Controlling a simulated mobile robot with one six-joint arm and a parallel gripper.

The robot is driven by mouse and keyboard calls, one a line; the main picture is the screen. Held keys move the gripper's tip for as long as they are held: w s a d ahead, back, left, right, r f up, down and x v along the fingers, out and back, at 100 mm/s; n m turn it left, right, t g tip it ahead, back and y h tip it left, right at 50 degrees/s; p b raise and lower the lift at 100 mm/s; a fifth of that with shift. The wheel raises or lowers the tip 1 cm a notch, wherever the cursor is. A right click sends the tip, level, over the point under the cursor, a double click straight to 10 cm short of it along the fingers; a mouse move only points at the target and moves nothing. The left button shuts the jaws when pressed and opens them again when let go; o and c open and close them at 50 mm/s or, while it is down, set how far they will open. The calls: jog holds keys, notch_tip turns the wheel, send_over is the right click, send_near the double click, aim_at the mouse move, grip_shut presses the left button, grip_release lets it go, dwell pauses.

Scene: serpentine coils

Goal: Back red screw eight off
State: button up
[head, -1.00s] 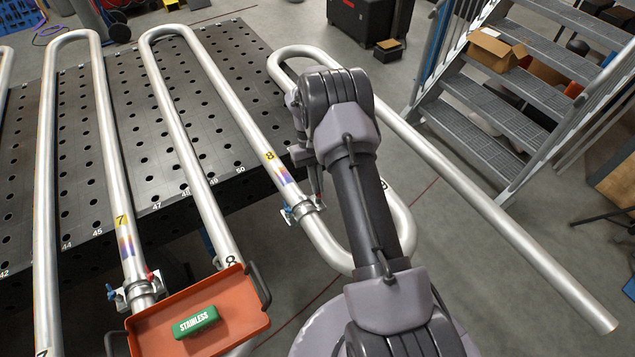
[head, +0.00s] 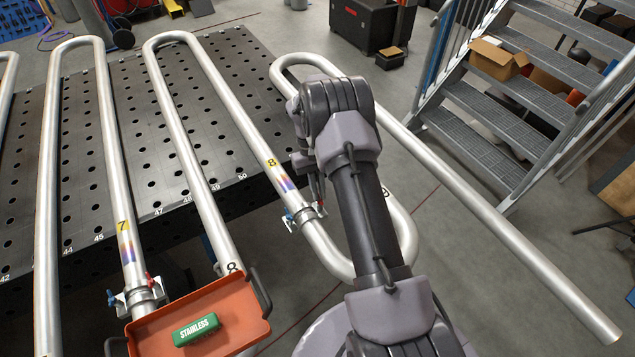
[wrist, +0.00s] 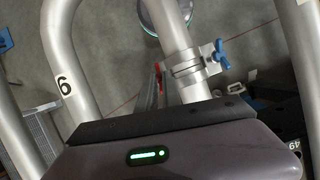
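The clamp (head: 305,214) of tube eight sits just below the yellow 8 label and the heat-tinted band. It also shows in the wrist view (wrist: 187,70), with a blue wing handle (wrist: 218,54) on its right. The red screw (wrist: 158,73) is on the clamp's left side in the wrist view, partly hidden by a grey finger-like part. My gripper (head: 318,190) is right at the clamp's red-screw side in the head view, mostly hidden behind my arm. Its dark body fills the bottom of the wrist view. Contact with the screw and the finger opening cannot be made out.
Another clamp (head: 140,297) is on tube seven at lower left. An orange tray (head: 245,330) holding a green block (head: 196,330) marked STAINLESS is in front. Long coil tubes run over the perforated table (head: 150,120). Metal stairs (head: 490,135) stand at right.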

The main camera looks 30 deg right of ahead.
jog(key=a+p+v, duration=0.1)
jog(key=p+v, duration=0.2)
jog(key=v, duration=1.4)
jog(key=shift+d+r+p, duration=0.2)
jog(key=shift+d+p, duration=0.2)
jog(key=shift+d, duration=0.05)
